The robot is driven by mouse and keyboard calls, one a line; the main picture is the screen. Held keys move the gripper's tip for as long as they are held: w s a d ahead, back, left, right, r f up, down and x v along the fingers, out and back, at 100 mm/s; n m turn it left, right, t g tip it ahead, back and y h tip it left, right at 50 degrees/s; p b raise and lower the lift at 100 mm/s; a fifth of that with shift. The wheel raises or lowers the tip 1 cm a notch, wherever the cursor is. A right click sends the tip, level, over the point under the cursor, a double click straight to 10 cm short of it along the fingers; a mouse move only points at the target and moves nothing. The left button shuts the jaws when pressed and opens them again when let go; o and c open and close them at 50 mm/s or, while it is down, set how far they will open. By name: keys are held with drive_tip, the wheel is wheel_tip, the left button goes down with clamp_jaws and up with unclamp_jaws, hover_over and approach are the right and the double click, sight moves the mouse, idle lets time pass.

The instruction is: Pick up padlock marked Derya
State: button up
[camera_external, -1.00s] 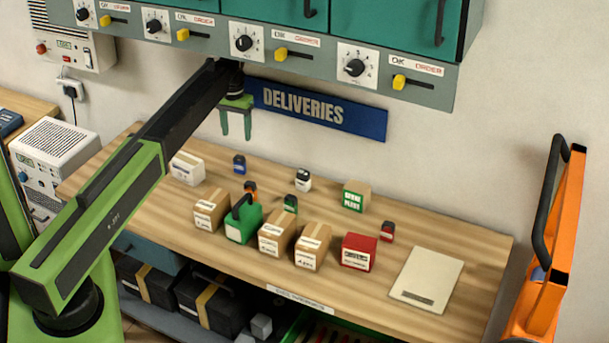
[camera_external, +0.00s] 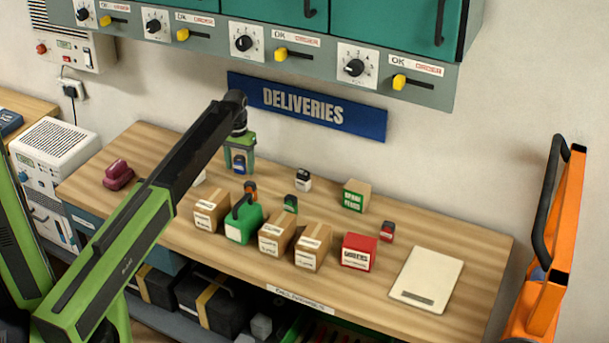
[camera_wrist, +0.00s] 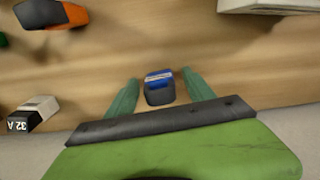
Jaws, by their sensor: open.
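A small blue block with a dark grey part (camera_external: 239,167) stands towards the back of the wooden bench; it also shows in the wrist view (camera_wrist: 159,88). Its pale marking is too small to read, so I cannot tell whether it is the Derya padlock. My gripper (camera_external: 239,164) is above and around it, with open fingers. In the wrist view my green fingers (camera_wrist: 158,86) lie on either side of the blue block, with gaps on both sides. Similar small dark-topped items in orange (camera_external: 250,187), green (camera_external: 290,203) and red (camera_external: 387,231) stand further right.
A white and black block marked 32 A (camera_wrist: 33,113) stands nearby. Cartons (camera_external: 211,212), a green can (camera_external: 244,225) and a red box (camera_external: 359,252) line the front. A maroon object (camera_external: 117,175) is at left. The wall with the Deliveries sign (camera_external: 308,107) is close behind.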

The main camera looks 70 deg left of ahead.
sight(239, 156)
drive_tip(key=shift+f, duration=0.1)
drive_tip(key=shift+c, duration=0.4)
clamp_jaws()
drive_tip(key=shift+p, duration=0.3)
drive_tip(key=shift+r+p, duration=0.4)
drive_tip(key=shift+r, duration=0.05)
wheel_tip(239, 156, up, 4)
drive_tip(key=p, duration=0.4)
drive_tip(key=shift+r, duration=0.25)
drive_tip(key=w+d+r+p, duration=0.4)
drive_tip(key=d+r+p, duration=0.1)
drive_tip(key=d, duration=0.6)
drive_tip(key=shift+r+p, duration=0.3)
drive_tip(key=shift+p, duration=0.2)
